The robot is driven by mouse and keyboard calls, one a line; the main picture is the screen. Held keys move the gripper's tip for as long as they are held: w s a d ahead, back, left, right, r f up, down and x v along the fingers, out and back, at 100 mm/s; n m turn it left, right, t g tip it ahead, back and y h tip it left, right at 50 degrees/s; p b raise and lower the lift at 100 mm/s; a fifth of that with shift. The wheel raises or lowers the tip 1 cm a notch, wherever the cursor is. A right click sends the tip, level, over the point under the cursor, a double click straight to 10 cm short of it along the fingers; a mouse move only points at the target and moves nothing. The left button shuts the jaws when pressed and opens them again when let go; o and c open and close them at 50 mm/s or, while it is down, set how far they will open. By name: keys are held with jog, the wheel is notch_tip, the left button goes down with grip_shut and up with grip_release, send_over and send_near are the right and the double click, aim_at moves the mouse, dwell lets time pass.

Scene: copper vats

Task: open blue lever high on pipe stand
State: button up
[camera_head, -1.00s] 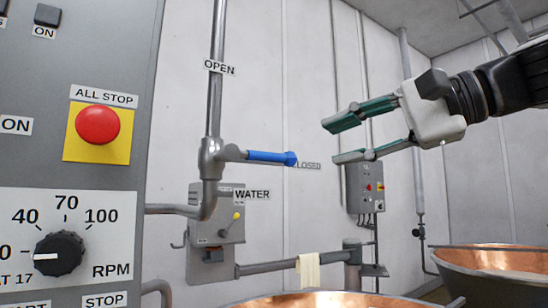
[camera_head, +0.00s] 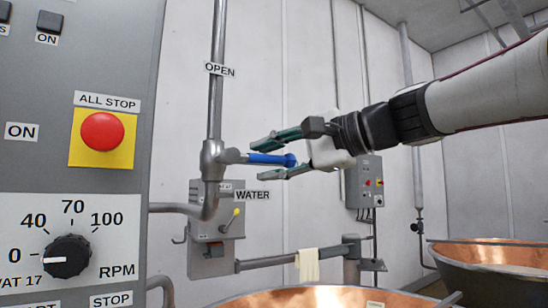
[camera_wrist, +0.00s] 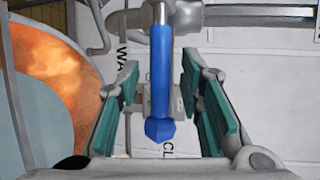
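The blue lever (camera_head: 270,158) sticks out sideways to the right from a valve (camera_head: 213,160) high on the grey vertical pipe (camera_head: 217,95). It points toward the CLOSED label, which my gripper mostly hides in the head view. The OPEN label (camera_head: 219,69) is higher on the pipe. My gripper (camera_head: 257,158) is open, with one teal finger above the lever and one below it in the head view. In the wrist view the blue lever (camera_wrist: 161,85) lies between the two fingers (camera_wrist: 160,105), with a gap on both sides.
A control panel with a red ALL STOP button (camera_head: 102,132) stands close on the left. A grey box with a yellow-tipped lever (camera_head: 235,213) is below the valve. A cloth (camera_head: 307,264) hangs on a lower pipe. Copper vats (camera_head: 490,253) stand at the bottom and right.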

jog(key=shift+w+a, duration=0.1)
jog(key=shift+c, duration=0.6)
grip_shut()
